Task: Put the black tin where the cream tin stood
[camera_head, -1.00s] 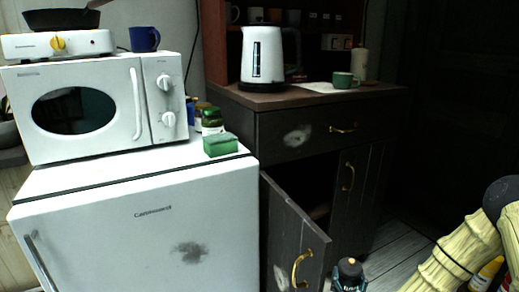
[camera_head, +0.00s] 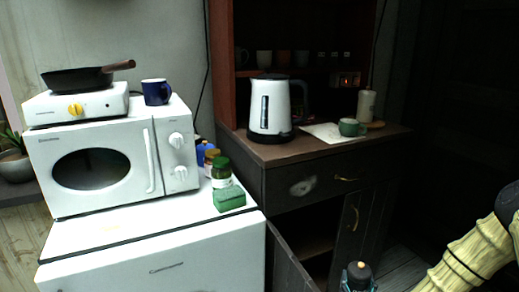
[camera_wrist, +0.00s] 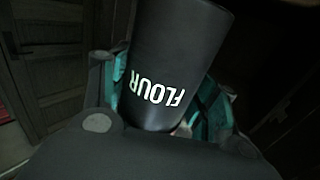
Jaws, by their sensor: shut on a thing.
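The black tin (camera_wrist: 178,45), with white "FLOUR" lettering, fills the middle of the wrist view. My gripper (camera_wrist: 158,100) is shut on it, with teal-lined fingers at either side. In the head view the tin's dark top with a tan knob (camera_head: 359,270) shows at the bottom edge, in front of the dark cabinet; the rest is cut off. No tin clearly identifiable as the cream tin is in view; a cream cylinder (camera_head: 367,106) stands at the right back of the cabinet top, and I cannot tell what it is.
The dark cabinet (camera_head: 290,190) has an open lower door. On its top are a white kettle (camera_head: 268,108), a green cup (camera_head: 351,127) and a pale sheet. A white fridge (camera_head: 150,240) at left bears a microwave (camera_head: 100,170), jars (camera_head: 221,172) and a green block (camera_head: 229,199).

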